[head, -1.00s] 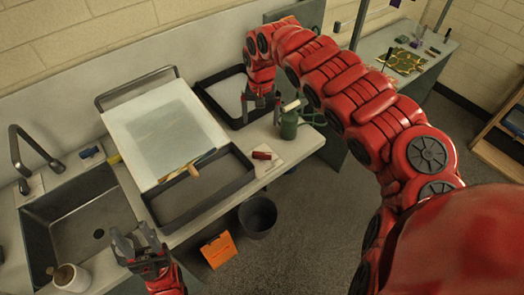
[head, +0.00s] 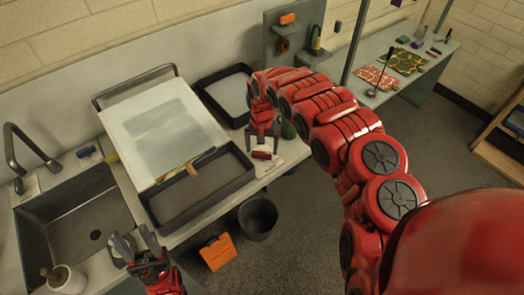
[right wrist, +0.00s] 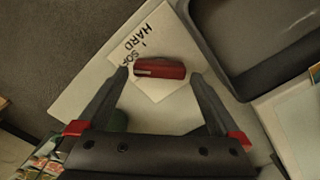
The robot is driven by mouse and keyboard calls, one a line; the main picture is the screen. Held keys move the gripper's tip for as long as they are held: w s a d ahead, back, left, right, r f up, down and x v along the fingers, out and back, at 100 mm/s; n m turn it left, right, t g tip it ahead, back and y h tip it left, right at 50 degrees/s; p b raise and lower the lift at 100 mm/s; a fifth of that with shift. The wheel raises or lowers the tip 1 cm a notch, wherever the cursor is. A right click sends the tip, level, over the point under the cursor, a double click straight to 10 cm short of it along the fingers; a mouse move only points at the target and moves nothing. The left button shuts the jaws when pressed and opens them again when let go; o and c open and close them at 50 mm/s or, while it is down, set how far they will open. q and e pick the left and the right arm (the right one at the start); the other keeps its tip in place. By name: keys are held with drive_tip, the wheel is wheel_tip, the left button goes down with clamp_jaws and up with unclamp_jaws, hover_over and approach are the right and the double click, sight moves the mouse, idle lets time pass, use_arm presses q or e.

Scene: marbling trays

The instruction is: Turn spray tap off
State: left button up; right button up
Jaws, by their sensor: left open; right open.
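No part is marked as the spray tap. A dark curved faucet (head: 22,150) stands behind the sink (head: 90,215) at the left, and I cannot tell if its water is running. A grey panel (head: 272,45) at the back carries an orange piece (head: 288,19) and a small hooked fitting (head: 316,42). My right gripper (head: 263,141) is open over the bench, close to a small red object (head: 262,155). In the right wrist view, that red object (right wrist: 160,69) shows between the open fingertips, not gripped. My left gripper (head: 134,246) is open and empty by the sink's front right.
A dark tray (head: 205,205) and a pale tilted board (head: 165,120) lie mid-bench, with another dark tray (head: 208,88) behind. A card lettered "HARD" (right wrist: 133,42) lies by the red object. A bin (head: 257,222) and an orange sign (head: 218,253) stand on the floor.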

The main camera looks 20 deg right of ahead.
drive_tip(key=shift+s+f, duration=0.1)
drive_tip(key=shift+f, duration=0.95)
drive_tip(key=c, duration=1.1)
drive_tip(key=shift+o, duration=0.2)
drive_tip(key=n, duration=0.3)
drive_tip(key=shift+n+b, duration=0.7)
drive_tip(key=shift+n, duration=2.3)
